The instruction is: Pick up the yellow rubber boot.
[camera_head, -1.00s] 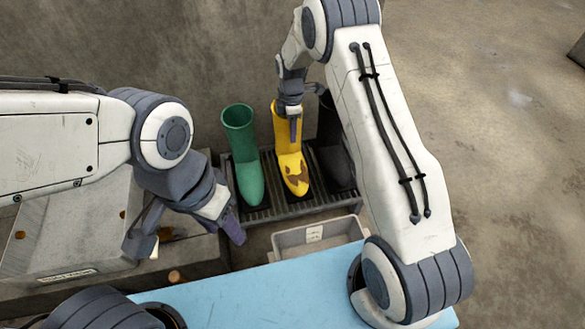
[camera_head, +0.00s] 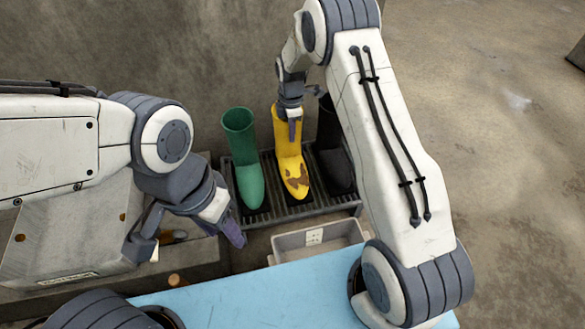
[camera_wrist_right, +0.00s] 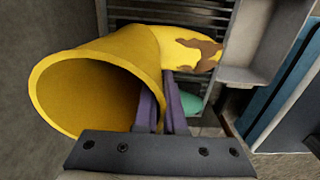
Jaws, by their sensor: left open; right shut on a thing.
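The yellow rubber boot (camera_head: 290,160) stands on the rack between a green boot and a black boot, with brown mud patches on its toe. My right gripper (camera_head: 294,128) is at the boot's shaft near its top and is shut on it. In the right wrist view the boot's open mouth (camera_wrist_right: 98,96) faces the camera and my right gripper's purple fingers (camera_wrist_right: 163,112) are at the shaft's rim, one partly hidden. I cannot tell whether the sole touches the rack. My left gripper (camera_head: 190,245) is open and empty, left of the rack.
The green boot (camera_head: 243,160) is close on the left and the black boot (camera_head: 335,155) close on the right, on the slatted rack (camera_head: 262,214). A grey bin (camera_head: 290,243) and a blue surface (camera_head: 250,290) lie in front. A wall stands behind.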

